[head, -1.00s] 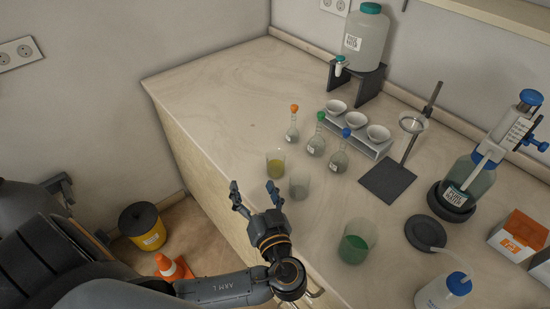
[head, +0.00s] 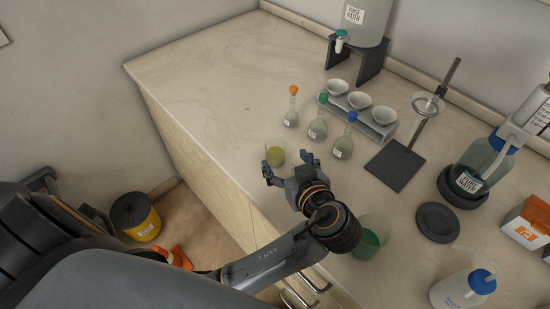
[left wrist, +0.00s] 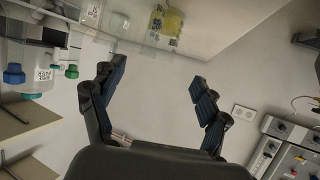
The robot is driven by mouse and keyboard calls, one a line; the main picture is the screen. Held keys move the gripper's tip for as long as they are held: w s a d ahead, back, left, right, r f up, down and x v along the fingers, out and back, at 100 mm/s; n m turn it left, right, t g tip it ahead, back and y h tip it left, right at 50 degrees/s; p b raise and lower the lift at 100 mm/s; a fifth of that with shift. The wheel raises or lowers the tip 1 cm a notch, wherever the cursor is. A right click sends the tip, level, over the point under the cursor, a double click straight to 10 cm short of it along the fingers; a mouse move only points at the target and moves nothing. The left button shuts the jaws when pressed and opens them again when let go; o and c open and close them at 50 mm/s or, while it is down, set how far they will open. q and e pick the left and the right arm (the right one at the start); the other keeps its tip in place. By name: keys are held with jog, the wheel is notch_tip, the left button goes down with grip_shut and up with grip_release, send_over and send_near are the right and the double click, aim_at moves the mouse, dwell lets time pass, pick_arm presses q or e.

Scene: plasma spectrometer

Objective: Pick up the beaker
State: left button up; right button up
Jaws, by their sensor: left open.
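A beaker with yellow liquid (head: 275,156) stands on the bench, just beyond my left gripper (head: 287,165). The gripper is open, with nothing between its fingers. A beaker with green liquid (head: 371,242) stands to the right, partly hidden by my left arm. The clear beaker that stood between them is hidden behind the gripper in the head view. In the left wrist view, the yellow beaker (left wrist: 172,22) is at the top, beyond the open fingers (left wrist: 158,72), with clear glass (left wrist: 125,22) left of it. My right gripper is not in view.
Three stoppered flasks (head: 317,128) stand behind the beakers, near a rack of white bowls (head: 381,128). A stand (head: 396,166), a bottle (head: 482,165) and a wash bottle (head: 462,290) are to the right. The bench's left part (head: 205,85) is clear.

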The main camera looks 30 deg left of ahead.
aim_at(279, 151)
pick_arm(q)
jog(key=shift+x, duration=1.05)
jog(key=b+x, duration=0.1)
jog(key=x, duration=0.1)
jog(key=b+x, duration=0.2)
jog(key=x, duration=0.1)
jog(key=shift+d+f, duration=0.2)
jog(key=shift+w+a, duration=0.15)
jog(key=shift+w, duration=0.05)
jog(key=shift+s, duration=0.1)
jog(key=shift+c, duration=1)
jog(key=c, duration=1.1)
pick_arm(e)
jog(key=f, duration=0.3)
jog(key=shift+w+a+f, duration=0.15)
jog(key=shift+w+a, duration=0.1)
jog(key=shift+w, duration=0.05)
pick_arm(q)
jog(key=shift+r, duration=0.15)
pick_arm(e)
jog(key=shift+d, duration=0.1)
